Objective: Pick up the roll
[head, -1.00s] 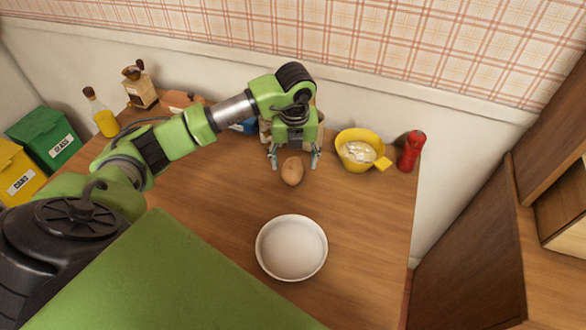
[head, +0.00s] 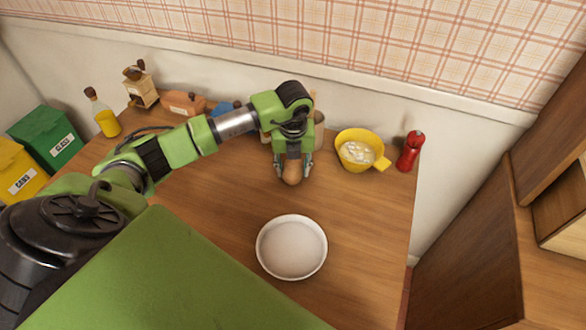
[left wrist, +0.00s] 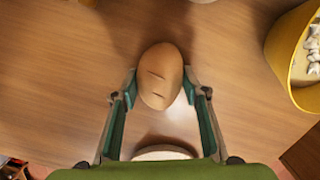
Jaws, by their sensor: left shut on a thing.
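The roll (head: 292,172) is a small brown oval bread with slashes on top, on the wooden table behind the white bowl. In the left wrist view the roll (left wrist: 160,76) sits between the two fingers. My left gripper (head: 293,171) points down over it and is shut on it, one finger on each side; the gripper also shows in the left wrist view (left wrist: 161,88). I cannot tell whether the roll is clear of the table. My right gripper is not in view.
A white bowl (head: 291,248) stands in front of the roll. A yellow bowl (head: 349,138) with pale contents and a red shaker (head: 410,151) stand to the right. A bottle (head: 104,117) and other items line the back left. The table (head: 374,210) is clear at right front.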

